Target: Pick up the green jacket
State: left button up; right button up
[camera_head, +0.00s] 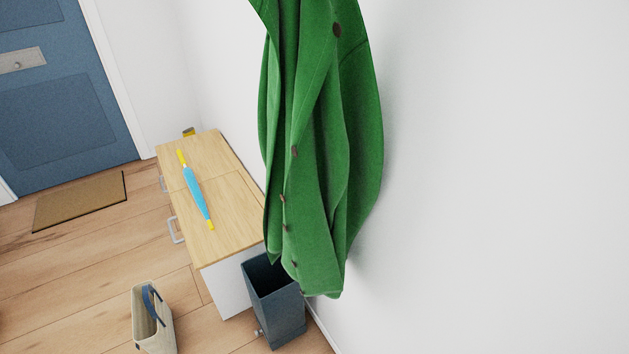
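The green jacket (324,150) hangs against the white wall in the upper middle of the head view. It has several dark buttons down its front. Its top is cut off by the upper picture edge, so what it hangs from is hidden. Its lower hem hangs free, in front of part of the cabinet and the dark bin in the picture. Neither of my grippers shows in this view.
A low wooden-topped cabinet (232,232) stands along the wall, with a blue and yellow umbrella (196,192) on it. A dark bin (277,318) and a beige bag (153,325) stand on the floor. A brown doormat (80,201) lies by the blue door (60,120).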

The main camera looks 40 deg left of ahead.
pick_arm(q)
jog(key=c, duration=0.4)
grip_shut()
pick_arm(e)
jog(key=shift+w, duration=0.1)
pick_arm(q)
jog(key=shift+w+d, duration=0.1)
